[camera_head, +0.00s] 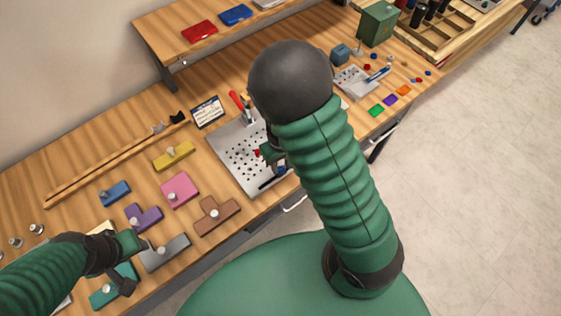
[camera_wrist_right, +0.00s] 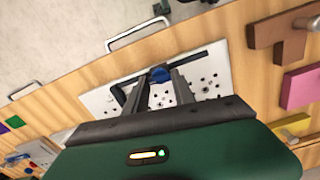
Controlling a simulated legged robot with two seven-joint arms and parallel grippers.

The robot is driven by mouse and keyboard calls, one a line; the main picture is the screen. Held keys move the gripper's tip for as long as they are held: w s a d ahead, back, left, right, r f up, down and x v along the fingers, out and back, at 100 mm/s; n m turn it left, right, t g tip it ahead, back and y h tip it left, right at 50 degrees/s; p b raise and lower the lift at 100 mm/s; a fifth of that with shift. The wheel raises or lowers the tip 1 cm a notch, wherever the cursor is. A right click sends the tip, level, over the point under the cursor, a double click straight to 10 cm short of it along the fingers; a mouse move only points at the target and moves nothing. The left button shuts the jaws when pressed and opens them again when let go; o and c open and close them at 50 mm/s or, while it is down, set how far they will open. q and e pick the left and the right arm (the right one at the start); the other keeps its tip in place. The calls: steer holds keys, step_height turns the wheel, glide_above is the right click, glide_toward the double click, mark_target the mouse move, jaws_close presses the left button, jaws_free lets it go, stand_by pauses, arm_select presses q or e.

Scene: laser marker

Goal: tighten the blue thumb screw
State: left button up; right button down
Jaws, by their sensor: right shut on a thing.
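The blue thumb screw (camera_wrist_right: 160,74) stands on a perforated metal plate (camera_wrist_right: 208,72) and sits between the fingertips of my right gripper (camera_wrist_right: 162,78), which is shut on it. In the head view the blue screw (camera_head: 282,171) shows just below the right gripper (camera_head: 278,163), partly hidden by my arm. The plate (camera_head: 228,142) lies near the front edge of the bench. A black L-shaped hex key (camera_wrist_right: 119,96) lies on the plate beside the screw. My left gripper (camera_head: 136,264) is open at the lower left, above the grey and teal blocks.
Pink (camera_head: 180,188), brown (camera_head: 217,214), yellow (camera_head: 174,155) and purple (camera_head: 144,217) knobbed blocks lie left of the plate. A red-handled tool (camera_head: 237,100) is at its back edge. A smaller metal tray (camera_head: 357,82) stands to the right. A raised shelf (camera_head: 165,38) runs along the back.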

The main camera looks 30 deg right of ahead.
steer(key=m, duration=0.1)
steer(key=m+p, duration=0.1)
steer(key=shift+w+d+r+m, duration=0.1)
steer(key=shift+r+m, duration=0.15)
steer(key=shift+m, duration=0.05)
steer(key=m+p, duration=0.2)
steer(key=m, duration=0.1)
steer(key=shift+m, duration=0.3)
steer(key=m+p, duration=0.2)
steer(key=m, duration=0.3)
steer(key=shift+m+p, duration=0.3)
steer(key=shift+p, duration=0.05)
steer(key=m+p, duration=0.2)
steer(key=m, duration=0.3)
steer(key=shift+p, duration=0.35)
steer(key=m+p, duration=0.2)
steer(key=m, duration=0.3)
steer(key=shift+w+f, duration=0.1)
steer(key=shift+m, duration=0.4)
steer(key=c, duration=1.3)
jaws_free()
steer(key=shift+o, duration=1.2)
steer(key=shift+f, duration=0.1)
